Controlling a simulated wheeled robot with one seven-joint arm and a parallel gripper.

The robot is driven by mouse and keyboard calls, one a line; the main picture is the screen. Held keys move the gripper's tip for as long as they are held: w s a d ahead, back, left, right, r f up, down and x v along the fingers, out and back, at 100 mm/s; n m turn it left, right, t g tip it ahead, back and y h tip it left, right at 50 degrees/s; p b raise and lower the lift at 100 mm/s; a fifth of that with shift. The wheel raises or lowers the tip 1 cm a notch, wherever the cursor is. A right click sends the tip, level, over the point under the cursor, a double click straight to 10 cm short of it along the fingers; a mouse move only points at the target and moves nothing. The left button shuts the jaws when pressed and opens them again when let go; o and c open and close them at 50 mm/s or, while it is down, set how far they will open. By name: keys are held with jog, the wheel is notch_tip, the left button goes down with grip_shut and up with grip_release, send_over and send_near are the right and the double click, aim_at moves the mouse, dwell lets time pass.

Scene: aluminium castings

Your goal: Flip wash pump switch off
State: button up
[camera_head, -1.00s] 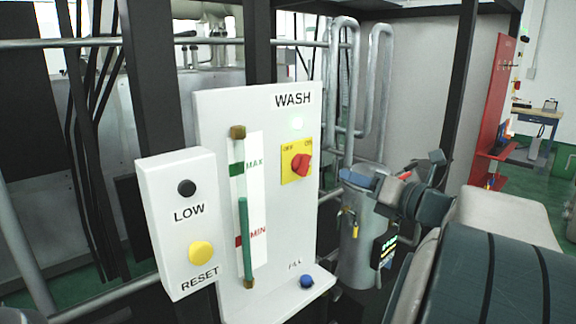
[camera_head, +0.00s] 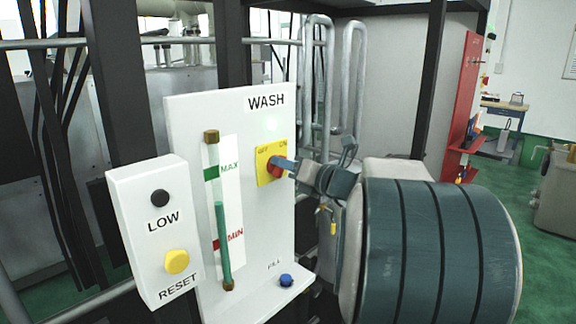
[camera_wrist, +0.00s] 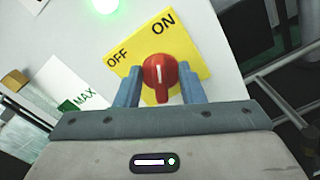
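The wash pump switch is a red rotary knob (camera_head: 273,170) on a yellow plate (camera_head: 263,152) marked OFF and ON, fixed to the white WASH panel (camera_head: 190,120). In the wrist view the knob (camera_wrist: 159,72) is near the middle, with OFF at its upper left and ON at its upper right. A short white line shows on the knob's face. My gripper (camera_wrist: 160,88) is open, with one blue-grey finger on each side of the knob. Whether the fingers touch it I cannot tell. In the head view my gripper (camera_head: 284,166) reaches the knob from the right and partly hides it.
A glowing green light (camera_wrist: 106,5) is above the plate. A gauge tube (camera_head: 222,240) is left of it. A box with a black LOW indicator (camera_head: 160,198) and yellow RESET button (camera_head: 177,261) projects at left. A blue FILL button (camera_head: 286,280) is below.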

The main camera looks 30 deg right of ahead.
grip_shut()
jog(key=shift+f+n+b, duration=0.1)
jog(key=shift+n+b, duration=0.2)
jog(key=shift+b, duration=0.1)
jog(key=shift+s+a+n+b, duration=0.1)
jog(key=shift+a+n+b, duration=0.05)
jog(key=shift+n+b, duration=1.8)
jog(key=shift+a+n+b, duration=0.15)
jog(key=shift+n+b, duration=1.65)
jog(key=shift+b, duration=0.4)
jog(key=shift+s+a+n+b, duration=0.1)
jog(key=shift+a+n+b, duration=0.05)
jog(key=shift+n+b, duration=1.8)
grip_release()
